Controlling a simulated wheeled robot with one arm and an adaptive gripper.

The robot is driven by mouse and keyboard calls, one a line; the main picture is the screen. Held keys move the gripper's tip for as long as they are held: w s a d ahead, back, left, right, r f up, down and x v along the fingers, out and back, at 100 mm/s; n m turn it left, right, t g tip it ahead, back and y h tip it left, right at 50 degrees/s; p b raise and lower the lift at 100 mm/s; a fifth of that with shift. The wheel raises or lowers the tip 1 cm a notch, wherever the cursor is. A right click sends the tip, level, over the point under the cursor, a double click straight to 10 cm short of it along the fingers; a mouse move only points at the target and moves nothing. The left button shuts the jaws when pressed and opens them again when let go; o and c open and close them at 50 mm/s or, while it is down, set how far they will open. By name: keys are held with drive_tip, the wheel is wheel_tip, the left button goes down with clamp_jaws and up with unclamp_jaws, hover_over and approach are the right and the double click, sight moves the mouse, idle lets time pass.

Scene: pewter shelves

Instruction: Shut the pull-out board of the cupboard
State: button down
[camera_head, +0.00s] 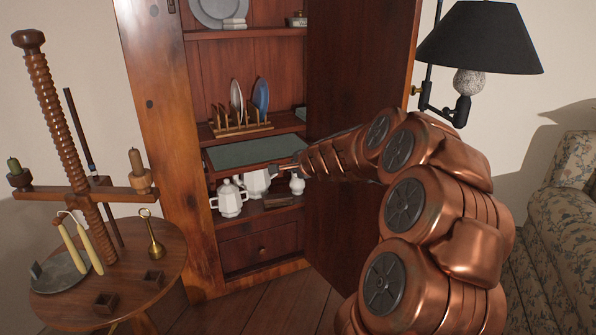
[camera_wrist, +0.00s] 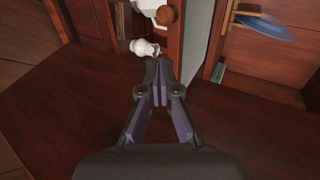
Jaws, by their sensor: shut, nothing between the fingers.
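The pull-out board (camera_head: 250,151) has a green top in a wooden frame and sticks out of the cupboard (camera_head: 170,120) below the plate-rack shelf. In the wrist view, its green top (camera_wrist: 196,40) and wooden front edge (camera_wrist: 174,45) run up and down the picture, with a round brown knob (camera_wrist: 167,15) on the front. My gripper (camera_head: 291,167) is shut and empty, at the right end of the board's front. In the wrist view, my gripper (camera_wrist: 161,72) points at the board's near end; whether it touches the edge I cannot tell.
The open cupboard door (camera_head: 350,215) stands close on the right. White pots (camera_head: 230,198) stand on the shelf below the board, and a rack (camera_head: 240,125) with plates stands above. A round table (camera_head: 150,240) with a candle stand is at the left; a lamp (camera_head: 480,40) is at the right.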

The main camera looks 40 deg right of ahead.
sight(283, 162)
drive_tip(key=shift+w+d+f+b, duration=0.1)
drive_tip(key=shift+w+d+b, duration=0.1)
drive_tip(key=shift+w, duration=0.6)
drive_tip(key=shift+w+d+f+b, duration=0.1)
drive_tip(key=shift+w+d+b, duration=0.05)
drive_tip(key=shift+w, duration=0.7)
drive_tip(key=shift+w+d+f+b, duration=0.1)
drive_tip(key=shift+w+d+b, duration=0.1)
drive_tip(key=shift+w, duration=0.6)
